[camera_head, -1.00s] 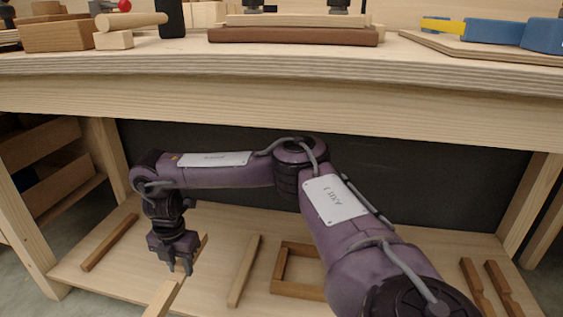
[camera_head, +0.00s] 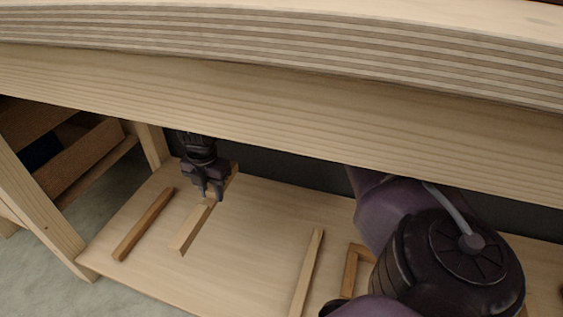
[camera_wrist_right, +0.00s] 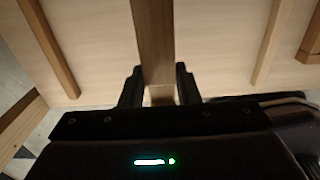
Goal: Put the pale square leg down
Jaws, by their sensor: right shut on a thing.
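The pale square leg (camera_head: 192,234) is a long light wooden bar under the workbench, at the left part of the lower shelf (camera_head: 255,240). My right gripper (camera_head: 212,197) points down over the leg and is shut on it near its middle. The leg lies along the shelf, low over it; I cannot tell whether it touches. In the right wrist view the leg (camera_wrist_right: 153,40) runs away between the two fingers (camera_wrist_right: 159,90). My left gripper is not in view.
A darker brown bar (camera_head: 145,222) lies to the left of the leg. Another pale bar (camera_head: 309,268) lies to the right, with a brown frame piece (camera_head: 351,270) beyond it. The bench top's thick edge (camera_head: 300,50) hangs above. Bare shelf separates the bars.

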